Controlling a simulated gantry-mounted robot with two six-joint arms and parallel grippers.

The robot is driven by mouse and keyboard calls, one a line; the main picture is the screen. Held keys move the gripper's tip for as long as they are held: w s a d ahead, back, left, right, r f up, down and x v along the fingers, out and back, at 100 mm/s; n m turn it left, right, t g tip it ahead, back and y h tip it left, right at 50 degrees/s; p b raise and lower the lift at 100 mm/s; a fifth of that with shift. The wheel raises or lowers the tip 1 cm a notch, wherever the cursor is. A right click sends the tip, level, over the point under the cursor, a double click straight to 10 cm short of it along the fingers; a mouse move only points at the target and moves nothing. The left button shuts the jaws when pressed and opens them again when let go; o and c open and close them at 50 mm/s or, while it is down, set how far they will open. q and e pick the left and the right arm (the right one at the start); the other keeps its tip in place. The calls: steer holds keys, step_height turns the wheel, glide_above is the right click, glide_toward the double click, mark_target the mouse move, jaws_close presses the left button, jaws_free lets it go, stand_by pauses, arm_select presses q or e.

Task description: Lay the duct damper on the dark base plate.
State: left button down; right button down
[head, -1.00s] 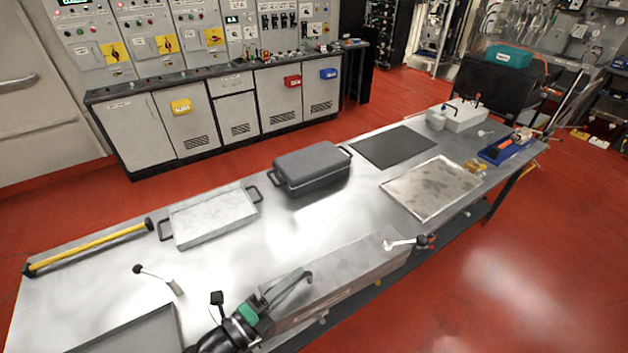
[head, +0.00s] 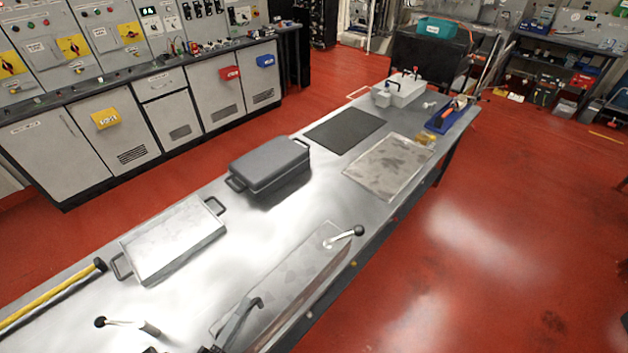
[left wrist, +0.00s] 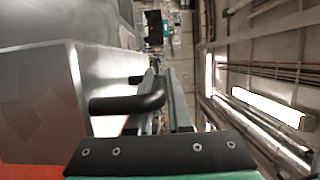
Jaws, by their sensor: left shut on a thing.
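The duct damper (head: 291,282) looks to be the long, mottled grey metal piece along the table's front edge. It has a ball-ended lever (head: 345,237) at its far end and a dark bent handle (head: 243,318) near its close end. My left gripper (head: 221,343) is mostly cut off at the bottom of the head view and is shut on that handle. The handle (left wrist: 128,103) shows close up at the fingers in the left wrist view. The dark base plate (head: 345,130) lies flat and bare farther along the table. My right gripper is not in view.
A grey lidded case (head: 270,165) and a light tray with handles (head: 172,240) stand left of the damper. A flat mottled sheet (head: 388,166) lies right of the base plate. A white box (head: 404,90) and a blue tool holder (head: 445,118) stand beyond.

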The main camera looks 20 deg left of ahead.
arm_select(q)
steer(key=shift+d+r, duration=0.2)
steer(key=shift+d, duration=0.2)
steer(key=shift+a+f, duration=0.1)
steer(key=shift+w+a+f, duration=0.15)
steer(key=shift+a, duration=0.05)
steer(key=w+a+f+b, duration=0.9)
steer(key=f+b, duration=0.3)
steer(key=b, duration=0.2)
steer(key=shift+a+f, duration=0.25)
steer(key=shift+a, duration=0.1)
steer(key=shift+w, duration=0.1)
